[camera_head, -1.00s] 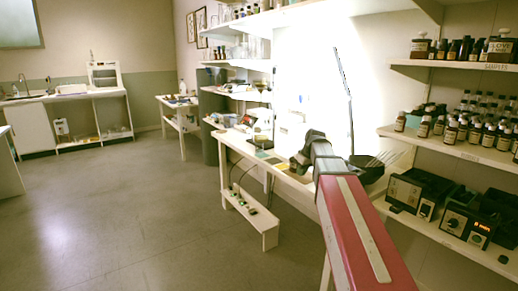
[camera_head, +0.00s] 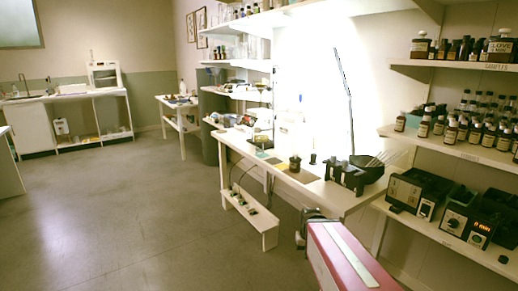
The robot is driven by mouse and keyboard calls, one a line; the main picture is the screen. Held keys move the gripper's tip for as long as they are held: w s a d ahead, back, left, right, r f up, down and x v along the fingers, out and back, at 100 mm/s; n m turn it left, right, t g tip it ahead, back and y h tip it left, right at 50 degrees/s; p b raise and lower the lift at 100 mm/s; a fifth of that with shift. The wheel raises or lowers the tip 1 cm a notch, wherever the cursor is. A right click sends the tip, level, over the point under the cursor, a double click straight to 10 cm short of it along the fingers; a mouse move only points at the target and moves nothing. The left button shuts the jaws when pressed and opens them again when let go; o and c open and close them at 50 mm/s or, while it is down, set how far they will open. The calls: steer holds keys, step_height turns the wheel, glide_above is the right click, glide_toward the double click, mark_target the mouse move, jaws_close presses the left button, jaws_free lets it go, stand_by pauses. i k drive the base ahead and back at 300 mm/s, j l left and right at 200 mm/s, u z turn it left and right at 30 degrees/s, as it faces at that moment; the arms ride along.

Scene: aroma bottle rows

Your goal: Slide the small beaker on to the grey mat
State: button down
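The work table (camera_head: 335,203) runs along the right wall and holds several small flat mats. A green mat (camera_head: 262,154) lies towards its far end, with a greyish mat (camera_head: 274,161) beside it. A dark brownish mat (camera_head: 303,177) lies nearer. I cannot tell for sure which is the grey mat. A dark amber jar (camera_head: 295,163) stands between the mats. I cannot pick out the small beaker with certainty at this size. My red arm rises from the bottom edge, in front of the table's near end.
A black rack (camera_head: 346,177) and a dark bowl (camera_head: 370,166) stand on the table's near part. Black devices (camera_head: 468,219) fill the low shelf at right, with bottles above. A low white bench (camera_head: 250,218) stands on the floor before the table. The floor at left is clear.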

mark_target(260, 148)
steer(key=i+j+z, duration=0.1)
steer(key=j, duration=0.25)
steer(key=i+j, duration=0.3)
steer(key=i+j+z, duration=0.15)
steer(key=j, duration=0.3)
steer(key=i+j, duration=0.25)
steer(key=j, duration=0.15)
steer(key=i+j+z, duration=0.15)
steer(key=j, duration=0.25)
